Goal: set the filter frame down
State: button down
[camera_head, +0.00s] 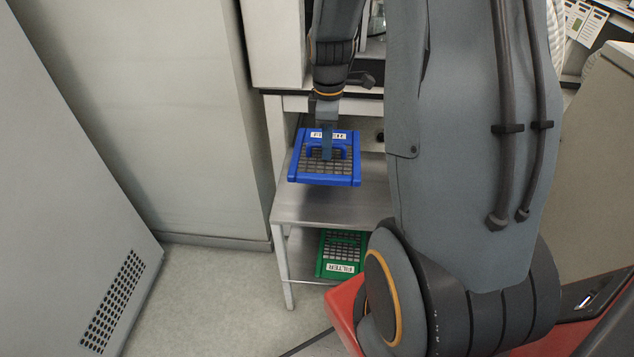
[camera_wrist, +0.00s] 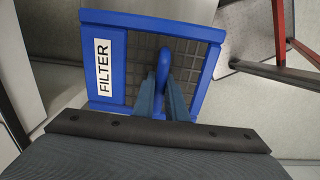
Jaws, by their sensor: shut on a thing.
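The blue filter frame (camera_head: 297,170) has a grey mesh, a handle in its middle and a white "FILTER" label. My gripper (camera_head: 327,152) is shut on the handle of the blue frame. The frame appears roughly level, over the upper shelf of a grey metal stand (camera_head: 300,207). I cannot tell whether it touches the shelf. In the wrist view, the blue frame (camera_wrist: 120,65) fills the upper middle, and the fingers of my gripper (camera_wrist: 162,88) are at its handle.
A green filter frame (camera_head: 340,250) lies on the lower shelf of the stand. A grey cabinet with a vent (camera_head: 70,200) stands at the left, and a pale wall panel (camera_head: 150,110) stands behind. The upper shelf's front part is bare.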

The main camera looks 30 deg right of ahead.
jog(key=shift+w+f+b, duration=0.3)
jog(key=shift+w+f, duration=0.3)
jog(key=shift+f, duration=0.2)
notch_tip(320, 180, down, 10)
jog(key=shift+r+p, duration=0.2)
jog(key=shift+p, duration=0.15)
jog(key=c, duration=1.8)
grip_release()
jog(key=shift+o, duration=0.2)
jog(key=shift+r, duration=0.1)
notch_tip(320, 180, up, 10)
jog(key=shift+r+b, duration=0.25)
jog(key=shift+b, duration=0.15)
jog(key=shift+a+r, duration=0.1)
jog(key=shift+r, duration=0.5)
jog(key=s+a+r+m, duration=0.1)
jog(key=s+a, duration=0.1)
jog(key=s+a+r+m, duration=0.1)
jog(key=s+a+m, duration=0.1)
jog(key=a, duration=0.1)
jog(key=s+a+r+m, duration=0.1)
jog(key=s+a+m, duration=0.1)
jog(key=a, duration=0.1)
jog(key=s+a+r+m, duration=0.1)
jog(key=s+a+m, duration=0.5)
jog(key=s, duration=0.2)
jog(key=shift+s+a+r, duration=0.15)
jog(key=shift+s+a, duration=0.1)
jog(key=shift+s, duration=0.05)
